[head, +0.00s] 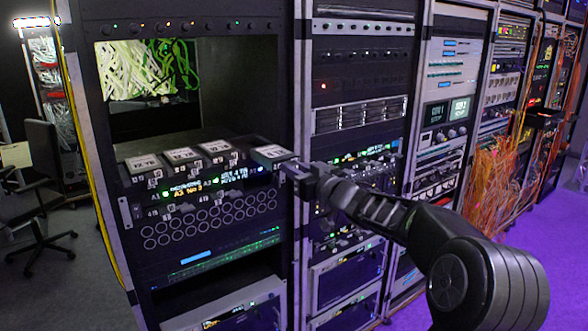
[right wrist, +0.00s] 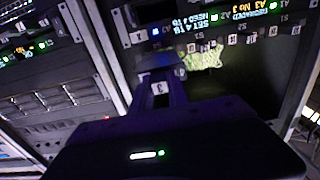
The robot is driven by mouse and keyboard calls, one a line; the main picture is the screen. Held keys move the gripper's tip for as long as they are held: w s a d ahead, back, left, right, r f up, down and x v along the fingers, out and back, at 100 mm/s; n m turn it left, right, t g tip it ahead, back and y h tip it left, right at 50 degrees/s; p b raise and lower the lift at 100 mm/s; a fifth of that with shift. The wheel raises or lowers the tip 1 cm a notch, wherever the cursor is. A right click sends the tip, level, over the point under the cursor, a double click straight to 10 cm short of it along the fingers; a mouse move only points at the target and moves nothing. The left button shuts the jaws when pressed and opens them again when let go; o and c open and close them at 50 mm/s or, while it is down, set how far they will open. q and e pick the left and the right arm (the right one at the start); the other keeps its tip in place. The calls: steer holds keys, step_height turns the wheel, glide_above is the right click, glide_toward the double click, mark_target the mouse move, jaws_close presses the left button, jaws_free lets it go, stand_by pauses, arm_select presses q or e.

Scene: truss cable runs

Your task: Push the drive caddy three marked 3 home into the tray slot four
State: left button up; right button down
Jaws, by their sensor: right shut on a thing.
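Drive caddy three (head: 271,152) is a dark block with a pale label on top, at the right end of a row of similar caddies. A white tag marked 3 (right wrist: 158,88) shows on it between the fingers in the right wrist view. My right gripper (head: 295,172) is shut on its front end, reaching in from the right. The tray (head: 128,187) is a dark shelf in the rack with lit displays along its front. The caddy is in line with the rightmost position, but its slot is hidden beneath it and its depth cannot be told. My left gripper is out of view.
Three other caddies with pale labels, such as the leftmost one (head: 144,162), sit in the tray to the left. A rack post (head: 303,90) stands close by my right gripper. Open space lies above the tray, with pale and green cables (head: 145,68) behind.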

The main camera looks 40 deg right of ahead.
mark_target(287, 161)
steer(key=shift+r, duration=0.15)
steer(key=shift+w+p, duration=0.3)
steer(key=shift+p, duration=0.05)
stand_by(0.4)
steer(key=shift+w+p, duration=0.35)
steer(key=shift+w, duration=0.8)
steer(key=shift+w, duration=0.1)
stand_by(0.4)
steer(key=shift+w, duration=0.1)
steer(key=shift+w+p, duration=0.75)
steer(key=shift+w, duration=0.4)
steer(key=shift+w, duration=0.25)
steer(key=shift+p, duration=0.3)
stand_by(0.3)
